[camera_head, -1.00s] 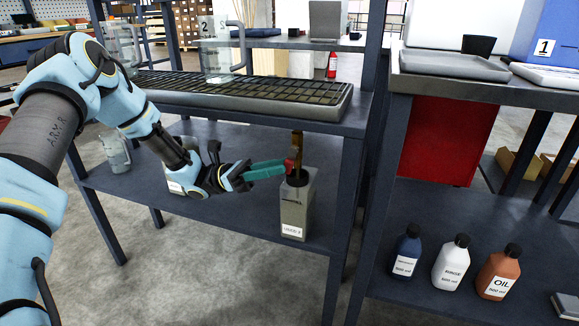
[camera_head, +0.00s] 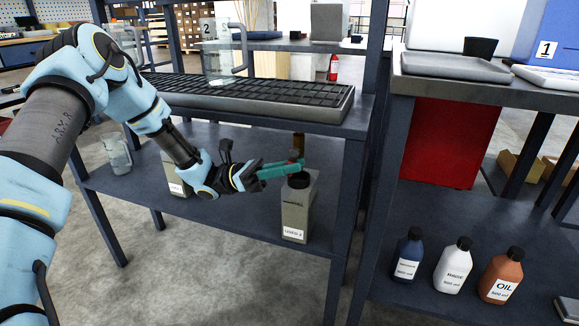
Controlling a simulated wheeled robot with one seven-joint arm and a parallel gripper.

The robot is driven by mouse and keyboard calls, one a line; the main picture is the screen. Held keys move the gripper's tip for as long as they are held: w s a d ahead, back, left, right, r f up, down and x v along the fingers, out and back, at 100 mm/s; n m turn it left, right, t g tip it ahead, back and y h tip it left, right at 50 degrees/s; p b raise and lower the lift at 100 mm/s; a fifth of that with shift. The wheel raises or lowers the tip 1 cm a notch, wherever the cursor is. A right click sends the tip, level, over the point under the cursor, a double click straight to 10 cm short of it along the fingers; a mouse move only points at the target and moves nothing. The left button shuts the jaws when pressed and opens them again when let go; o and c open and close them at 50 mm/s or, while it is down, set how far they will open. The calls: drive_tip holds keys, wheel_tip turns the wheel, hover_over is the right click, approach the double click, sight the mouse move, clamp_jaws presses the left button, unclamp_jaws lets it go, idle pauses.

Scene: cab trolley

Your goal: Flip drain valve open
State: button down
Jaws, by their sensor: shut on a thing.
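The drain valve (camera_head: 298,142) hangs as a brass pipe under the grated tray (camera_head: 250,103) on the bench. A small red bit, seemingly its lever (camera_head: 293,154), shows just above my fingers; the rest is hidden. My gripper (camera_head: 297,167) reaches in from the left with teal fingers, nearly level, shut at the lever. The fingers cover the lower part of the valve. A grey container with a dark neck and a white label (camera_head: 295,212) stands upright on the lower shelf, directly below my fingertips.
Another labelled container (camera_head: 177,175) stands behind my wrist, and a clear jug (camera_head: 117,155) is at the shelf's left. A bench leg (camera_head: 345,205) is close on the right. Several bottles (camera_head: 453,266) stand on the right shelf.

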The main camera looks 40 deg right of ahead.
idle(0.3)
drive_tip(key=shift+s+d+f+g+h+p, duration=0.15)
drive_tip(key=shift+s+g+h+p, duration=0.1)
drive_tip(key=shift+g+h, duration=0.35)
drive_tip(key=shift+s+d+r+g+h+p, duration=0.1)
drive_tip(key=shift+s+g+h+p, duration=0.15)
drive_tip(key=shift+g, duration=0.55)
drive_tip(key=shift+w, duration=0.1)
drive_tip(key=c, duration=1.2)
unclamp_jaws()
drive_tip(key=shift+o, duration=0.2)
drive_tip(key=shift+w+a+f, duration=0.2)
drive_tip(key=shift+w+f, duration=0.15)
drive_tip(key=shift+f, duration=0.05)
drive_tip(key=w+a+f, duration=0.2)
drive_tip(key=w+a, duration=0.6)
drive_tip(key=w, duration=0.4)
drive_tip(key=shift+w+f, duration=0.2)
drive_tip(key=shift+w, duration=0.15)
